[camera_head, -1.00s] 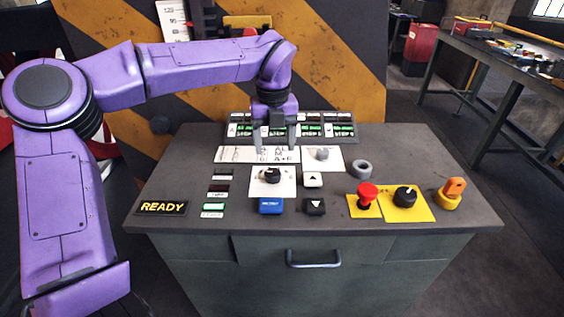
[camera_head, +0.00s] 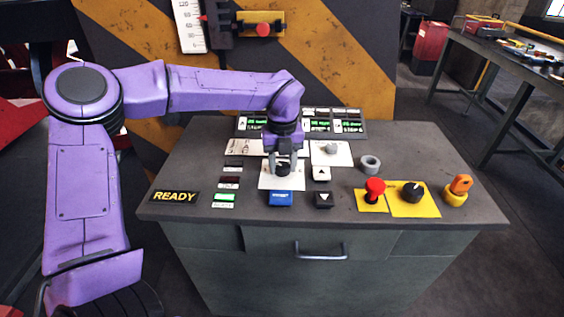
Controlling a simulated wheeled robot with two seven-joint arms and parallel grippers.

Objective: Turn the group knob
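The group knob (camera_head: 283,170) is a small black knob on a white plate (camera_head: 296,183) in the middle of the console top. My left gripper (camera_head: 283,165) reaches down over it from behind, with one finger at each side of the knob. The knob's upper part is partly hidden by the gripper. I cannot tell whether the fingers touch it. My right gripper is not in view.
Near the knob are a blue button (camera_head: 280,198), arrow buttons (camera_head: 322,174) and a grey knob (camera_head: 331,148). A red mushroom button (camera_head: 375,187), a black selector (camera_head: 412,190) and an orange switch (camera_head: 460,186) stand to the right. Lit display panels (camera_head: 350,125) are behind.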

